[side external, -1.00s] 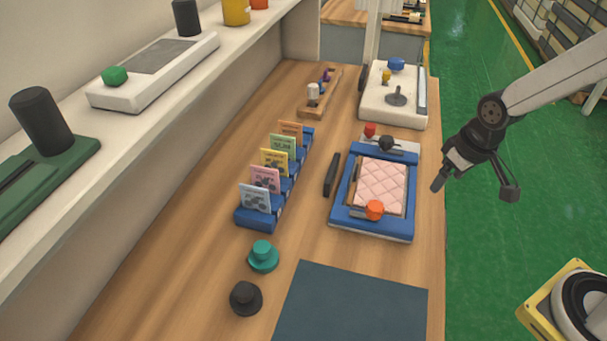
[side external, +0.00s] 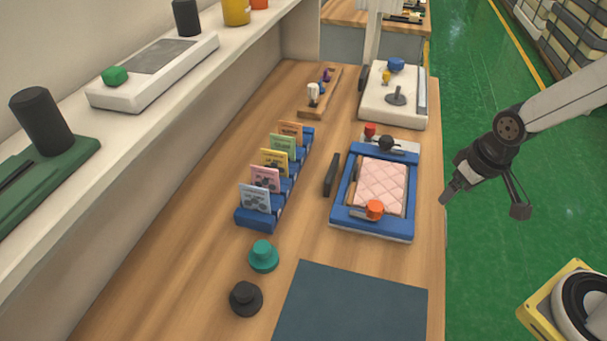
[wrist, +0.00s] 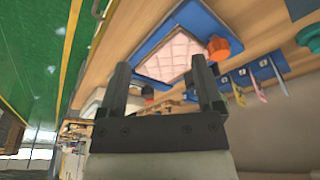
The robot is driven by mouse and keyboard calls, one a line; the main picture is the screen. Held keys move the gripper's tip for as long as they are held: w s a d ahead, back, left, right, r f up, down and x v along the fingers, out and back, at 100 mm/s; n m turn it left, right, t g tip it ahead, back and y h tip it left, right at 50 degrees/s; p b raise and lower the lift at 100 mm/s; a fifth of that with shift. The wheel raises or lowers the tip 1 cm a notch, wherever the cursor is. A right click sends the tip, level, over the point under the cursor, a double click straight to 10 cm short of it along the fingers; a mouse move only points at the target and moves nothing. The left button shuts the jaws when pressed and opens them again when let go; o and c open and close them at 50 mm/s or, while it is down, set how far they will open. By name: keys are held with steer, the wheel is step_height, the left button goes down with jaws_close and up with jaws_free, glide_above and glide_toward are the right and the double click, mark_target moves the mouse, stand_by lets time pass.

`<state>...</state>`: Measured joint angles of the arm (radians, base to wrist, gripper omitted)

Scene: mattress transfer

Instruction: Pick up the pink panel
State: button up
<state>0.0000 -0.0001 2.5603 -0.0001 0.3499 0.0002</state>
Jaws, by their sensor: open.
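The pink panel (side external: 381,187) is a quilted, mattress-like pad. It lies flat in a blue frame (side external: 372,225) near the right edge of the wooden table. An orange knob (side external: 374,210) stands at its near edge. The pink panel also shows in the wrist view (wrist: 170,57), beyond my fingers. My gripper (side external: 446,198) is to the right of the blue frame, out past the table edge and apart from the panel. In the wrist view my gripper (wrist: 160,85) has its two dark fingers spread wide with nothing between them.
A blue rack (side external: 262,215) of coloured cards stands left of the frame, with a black bar (side external: 331,175) between them. A white device (side external: 393,98) stands behind. A dark mat (side external: 350,305), a teal knob (side external: 263,257) and a black knob (side external: 246,298) lie nearer.

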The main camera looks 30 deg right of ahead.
steer(key=c, duration=0.4)
steer(key=shift+r, duration=0.1)
steer(key=shift+w+v, duration=0.55)
steer(key=shift+v, duration=1.9)
steer(key=w+a+n+t+h, duration=0.45)
steer(key=w+n, duration=0.55)
steer(key=n, duration=0.4)
steer(key=w+a+n+t+h, duration=0.3)
steer(key=w+a+n+h, duration=0.2)
steer(key=w+n, duration=0.6)
steer(key=f, duration=0.4)
steer(key=s+f+n, duration=0.1)
steer(key=f, duration=0.3)
steer(key=s+f+n, duration=0.1)
steer(key=f, duration=0.3)
steer(key=shift+f+g, duration=0.2)
steer(key=shift+g, duration=0.15)
steer(key=shift+f, duration=0.45)
